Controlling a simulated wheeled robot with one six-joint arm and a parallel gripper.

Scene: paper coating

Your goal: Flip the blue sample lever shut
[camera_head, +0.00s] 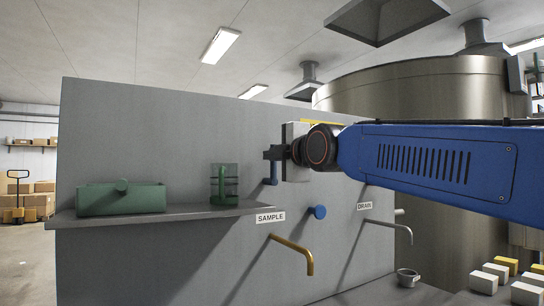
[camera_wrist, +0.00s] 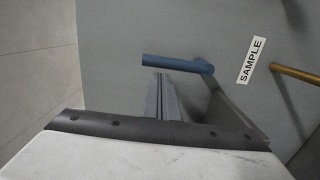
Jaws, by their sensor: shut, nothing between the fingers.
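The blue sample lever (camera_head: 271,176) stands upright on the grey wall panel, above the SAMPLE label (camera_head: 270,217). In the wrist view the lever (camera_wrist: 175,63) lies across the picture, its pivot end towards the label (camera_wrist: 252,60). My gripper (camera_head: 271,153) is shut and empty at the lever's upper part, partly covering it in the head view. In the wrist view my closed fingers (camera_wrist: 160,80) sit beside the lever, close to it. I cannot tell whether they touch it. The brass sample spout (camera_head: 293,249) is below the label.
A round blue knob-like part (camera_head: 318,212) and the DRAIN label (camera_head: 365,205) are to the right. A small metal cup (camera_head: 407,277) stands below the drain spout (camera_head: 390,225).

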